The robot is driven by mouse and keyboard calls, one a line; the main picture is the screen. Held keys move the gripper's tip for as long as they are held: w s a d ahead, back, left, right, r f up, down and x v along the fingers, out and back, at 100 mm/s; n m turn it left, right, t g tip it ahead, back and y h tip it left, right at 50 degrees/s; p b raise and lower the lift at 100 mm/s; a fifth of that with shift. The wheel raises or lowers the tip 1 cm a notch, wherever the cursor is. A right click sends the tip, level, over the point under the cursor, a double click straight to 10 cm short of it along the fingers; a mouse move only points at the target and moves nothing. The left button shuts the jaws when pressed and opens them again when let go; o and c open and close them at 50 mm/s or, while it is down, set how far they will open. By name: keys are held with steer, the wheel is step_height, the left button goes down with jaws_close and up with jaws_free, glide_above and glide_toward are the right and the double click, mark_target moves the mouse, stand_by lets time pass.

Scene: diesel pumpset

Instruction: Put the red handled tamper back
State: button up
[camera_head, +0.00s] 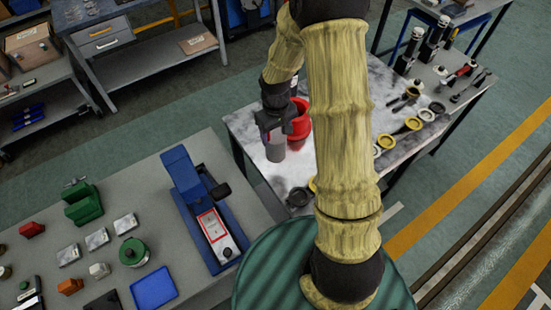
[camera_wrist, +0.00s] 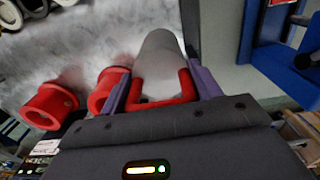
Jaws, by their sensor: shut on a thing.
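My gripper (camera_head: 277,128) is over the left part of the grey-topped table (camera_head: 246,122) in the head view. In the wrist view its two purple fingers (camera_wrist: 163,92) are shut on the red handle of the tamper (camera_wrist: 182,84). The tamper has a grey cylindrical body (camera_wrist: 160,54) that points away from the gripper. In the head view the grey body (camera_head: 275,152) hangs below the gripper, roughly upright. I cannot tell whether its lower end touches the tabletop.
Red hollow cylindrical parts (camera_head: 299,122) stand close beside the gripper; two show in the wrist view (camera_wrist: 47,106). Yellow and dark ring-ended parts (camera_head: 413,124) lie to the right. A separate grey bench (camera_head: 165,224) with a blue device (camera_head: 193,203) stands at left.

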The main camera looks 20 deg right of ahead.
mark_target(276, 135)
step_height(276, 135, down, 4)
steer(key=shift+w+p, duration=0.15)
steer(key=shift+p, duration=0.4)
steer(key=shift+d+f, duration=0.1)
steer(key=shift+f, duration=0.3)
step_height(276, 135, down, 4)
steer(key=shift+p, duration=0.65)
